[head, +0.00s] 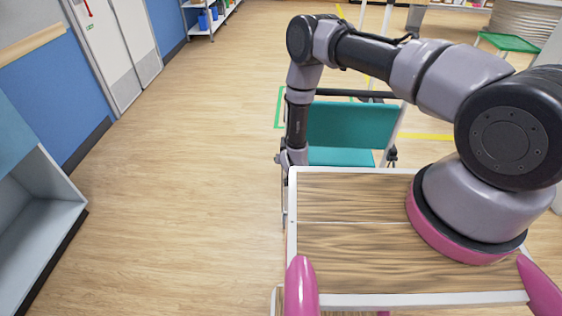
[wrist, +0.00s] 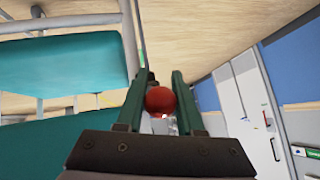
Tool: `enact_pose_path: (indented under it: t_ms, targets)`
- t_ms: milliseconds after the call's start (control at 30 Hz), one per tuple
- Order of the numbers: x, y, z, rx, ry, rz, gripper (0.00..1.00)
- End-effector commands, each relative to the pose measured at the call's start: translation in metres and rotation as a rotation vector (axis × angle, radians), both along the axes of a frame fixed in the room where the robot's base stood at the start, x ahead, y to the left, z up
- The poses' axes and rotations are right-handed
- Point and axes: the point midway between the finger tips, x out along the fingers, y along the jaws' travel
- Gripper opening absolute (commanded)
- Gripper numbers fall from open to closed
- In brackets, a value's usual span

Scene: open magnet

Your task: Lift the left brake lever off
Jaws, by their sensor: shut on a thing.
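A chair with a teal seat and back (head: 350,125) and a light frame stands beyond the wooden top, and its teal panels (wrist: 65,62) fill the left of the wrist view. The left brake lever's red ball knob (wrist: 160,101) sits between the fingers of my gripper (wrist: 161,82), which is shut on it. The lever's shaft below the knob is mostly hidden. In the head view my gripper (head: 284,159) is at the chair's left side, partly hidden by my arm and the wooden top's edge; the knob cannot be made out there.
A white-edged wooden top (head: 350,245) fills the near right, close below my arm. Open wood floor (head: 190,170) lies to the left. A grey open cabinet (head: 40,215) stands at the far left, and a white door (head: 115,45) is in the blue wall.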

Motion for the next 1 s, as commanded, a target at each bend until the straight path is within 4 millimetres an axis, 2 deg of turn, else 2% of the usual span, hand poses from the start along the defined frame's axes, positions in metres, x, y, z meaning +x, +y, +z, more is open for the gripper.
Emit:
enact_pose_path:
  t_ms: [467, 500, 567, 600, 867, 1000]
  targets:
    - [0.0015, 0.0002, 0.0017, 0.002, 0.016, 0.0, 0.0]
    - [0.0016, 0.0003, 0.0017, 0.002, 0.015, -0.001, 0.4]
    - [0.0018, 0.0003, 0.0018, 0.002, 0.015, -0.001, 0.63]
    - [0.0017, 0.0003, 0.0018, 0.002, 0.015, -0.001, 0.66]
    - [0.0009, 0.0001, 0.0014, 0.002, 0.016, 0.0, 0.66]
    - [-0.0045, -0.0015, 0.0073, 0.002, 0.016, 0.0, 0.66]
